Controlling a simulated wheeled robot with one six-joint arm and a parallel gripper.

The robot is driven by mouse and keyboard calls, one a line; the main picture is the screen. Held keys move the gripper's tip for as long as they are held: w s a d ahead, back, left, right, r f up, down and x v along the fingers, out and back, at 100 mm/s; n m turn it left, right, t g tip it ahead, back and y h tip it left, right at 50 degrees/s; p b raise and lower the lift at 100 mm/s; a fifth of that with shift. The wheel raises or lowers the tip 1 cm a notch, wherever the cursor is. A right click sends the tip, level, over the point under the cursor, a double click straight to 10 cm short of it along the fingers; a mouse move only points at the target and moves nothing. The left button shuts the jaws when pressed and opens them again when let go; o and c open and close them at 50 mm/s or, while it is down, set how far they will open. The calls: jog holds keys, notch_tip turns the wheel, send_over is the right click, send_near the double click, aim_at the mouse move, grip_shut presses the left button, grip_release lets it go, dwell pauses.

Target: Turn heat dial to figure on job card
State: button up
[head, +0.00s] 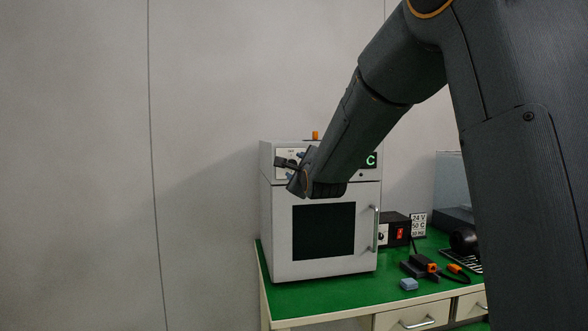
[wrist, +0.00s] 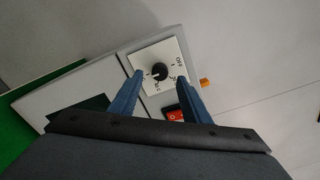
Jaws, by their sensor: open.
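The heat dial is a black knob (wrist: 160,72) on a white scale plate (wrist: 149,61), seen in the wrist view; its scale marks are too small to read surely. My gripper (wrist: 160,79) is open, with a blue finger on either side of the knob. I cannot tell whether they touch it. In the head view, my gripper (head: 291,165) is at the upper front panel of the white oven (head: 275,230) and hides the dial there. A green "C" shows on the oven's display (head: 370,160); my arm covers the rest. The job card (head: 418,225) appears to read 24 V, 50 C, 10 Hz.
A red switch (wrist: 173,114) sits near the dial. An orange knob (head: 315,135) is on the oven top. A black box with a red switch (head: 400,233), a blue block (head: 408,284) and orange-and-black parts (head: 420,268) lie right on the green bench top (head: 330,298).

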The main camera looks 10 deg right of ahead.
jog(key=shift+s+b, duration=0.3)
jog(key=shift+s, duration=1.7)
jog(key=s+f+n+g+p, duration=0.1)
jog(key=s+f+n+g, duration=0.4)
jog(key=f, duration=0.6)
jog(key=s+f+n+g, duration=0.3)
jog(key=s+f+n, duration=0.3)
jog(key=s+f, duration=0.3)
jog(key=s+f+n+g, duration=0.5)
jog(key=s+f+n, duration=0.1)
jog(key=s, duration=0.7)
jog(key=s+f+n+g+p, duration=0.1)
jog(key=s+f+n+g, duration=0.4)
jog(key=s, duration=0.8)
notch_tip(320, 180, down, 4)
jog(key=shift+s+a+r+n, duration=0.1)
jog(key=shift+s+a+n, duration=0.1)
jog(key=shift+n, duration=0.8)
jog(key=shift+w, duration=0.1)
